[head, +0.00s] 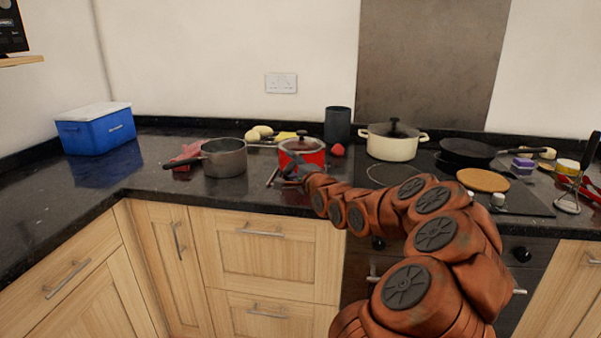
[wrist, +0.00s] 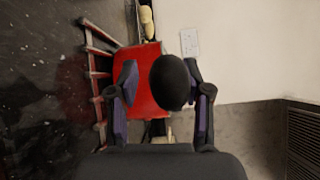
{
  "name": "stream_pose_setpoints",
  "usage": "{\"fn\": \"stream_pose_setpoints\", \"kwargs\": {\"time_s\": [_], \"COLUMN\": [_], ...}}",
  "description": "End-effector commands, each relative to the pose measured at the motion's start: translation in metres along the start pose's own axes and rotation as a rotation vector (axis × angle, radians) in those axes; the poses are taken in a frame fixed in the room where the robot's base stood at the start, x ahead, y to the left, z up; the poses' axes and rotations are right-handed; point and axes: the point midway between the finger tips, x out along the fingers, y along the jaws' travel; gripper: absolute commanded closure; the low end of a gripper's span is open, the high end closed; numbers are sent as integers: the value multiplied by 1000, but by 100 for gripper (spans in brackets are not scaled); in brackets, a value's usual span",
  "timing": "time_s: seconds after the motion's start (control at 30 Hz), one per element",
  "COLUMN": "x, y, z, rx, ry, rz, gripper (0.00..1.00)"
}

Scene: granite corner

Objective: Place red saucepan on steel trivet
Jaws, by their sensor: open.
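The red saucepan (head: 314,158) stands upright on the dark counter left of the hob, with a lid and a dark knob. In the wrist view the red body (wrist: 148,100) fills the middle, and the round black knob (wrist: 170,82) shows between the fingers. My gripper (wrist: 162,92) is open, with one finger on each side of the knob; I cannot tell whether either touches it. A barred metal rack, likely the steel trivet (wrist: 97,72), lies beside the saucepan in the wrist view. In the head view my arm partly hides that area.
A grey saucepan (head: 224,158) stands close on the left. A red tomato-like item (head: 338,150) and a dark canister (head: 338,124) are close behind on the right. A cream pot (head: 391,144) and a black frying pan (head: 467,151) are on the hob. Left counter has free room before the blue box (head: 95,133).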

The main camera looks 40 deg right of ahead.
Motion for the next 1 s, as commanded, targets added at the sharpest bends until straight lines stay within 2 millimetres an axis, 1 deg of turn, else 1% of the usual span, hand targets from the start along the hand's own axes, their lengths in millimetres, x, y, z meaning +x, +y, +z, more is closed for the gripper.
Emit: {"fn": "stream_pose_setpoints", "kwargs": {"time_s": [0.1, 0.4, 0.7, 0.9, 1.0], "x": [-12, -54, -91, -107, -112], "y": [0, -1, 0, 0, 0], "z": [-2, -1, -1, 0, 0], "rx": [3, 1, 1, 2, 0], "ry": [4, 2, 2, 1, -1], "rz": [-1, -3, -2, -2, -2], "gripper": [51, 51, 51, 51, 51]}}
